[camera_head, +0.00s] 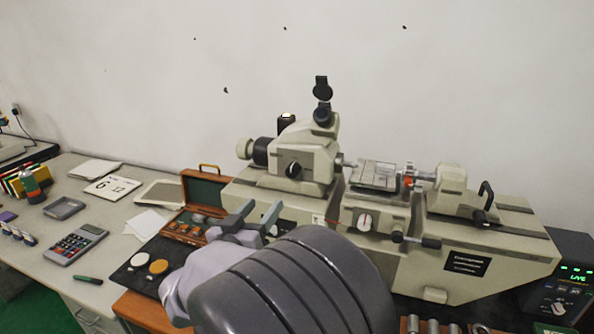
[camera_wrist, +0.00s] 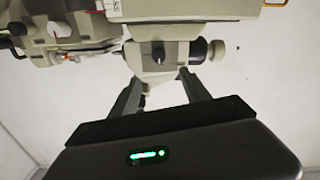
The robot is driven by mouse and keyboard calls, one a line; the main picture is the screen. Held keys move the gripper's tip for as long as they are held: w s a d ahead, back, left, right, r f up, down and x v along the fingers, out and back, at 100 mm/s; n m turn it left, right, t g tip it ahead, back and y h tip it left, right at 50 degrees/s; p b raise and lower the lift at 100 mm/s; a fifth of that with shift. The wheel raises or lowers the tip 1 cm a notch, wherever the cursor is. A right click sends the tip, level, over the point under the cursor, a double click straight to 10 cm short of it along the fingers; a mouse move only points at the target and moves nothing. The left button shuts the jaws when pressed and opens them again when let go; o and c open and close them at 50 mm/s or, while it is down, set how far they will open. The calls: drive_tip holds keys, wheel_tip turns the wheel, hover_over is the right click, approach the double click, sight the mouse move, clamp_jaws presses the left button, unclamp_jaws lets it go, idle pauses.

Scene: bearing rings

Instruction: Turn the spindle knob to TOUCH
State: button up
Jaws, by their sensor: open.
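The measuring machine (camera_head: 475,265) has a cream head block with a round black knob (camera_head: 294,170) on its front. I take this for the spindle knob; no TOUCH label is readable. In the wrist view, which is upside down, the knob (camera_wrist: 158,54) shows just beyond and between the fingertips. My gripper (camera_head: 256,212) is open and empty, left of and below the knob in the head view. In the wrist view its two fingers (camera_wrist: 159,76) stand wide apart, with the knob apart from both.
A cream end knob (camera_head: 244,148) sticks out left of the head block. A wooden case (camera_head: 205,190) stands open behind my gripper. A readout box (camera_head: 566,280) reading LIVE stands at the right. A calculator (camera_head: 76,244) and papers lie on the left desk.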

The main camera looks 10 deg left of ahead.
sight(291, 174)
drive_tip(key=b+x, duration=0.1)
drive_tip(key=x, duration=1.5)
drive_tip(key=shift+w+d+b, duration=0.25)
drive_tip(key=shift+b, duration=0.05)
drive_tip(key=shift+c, duration=0.2)
clamp_jaws()
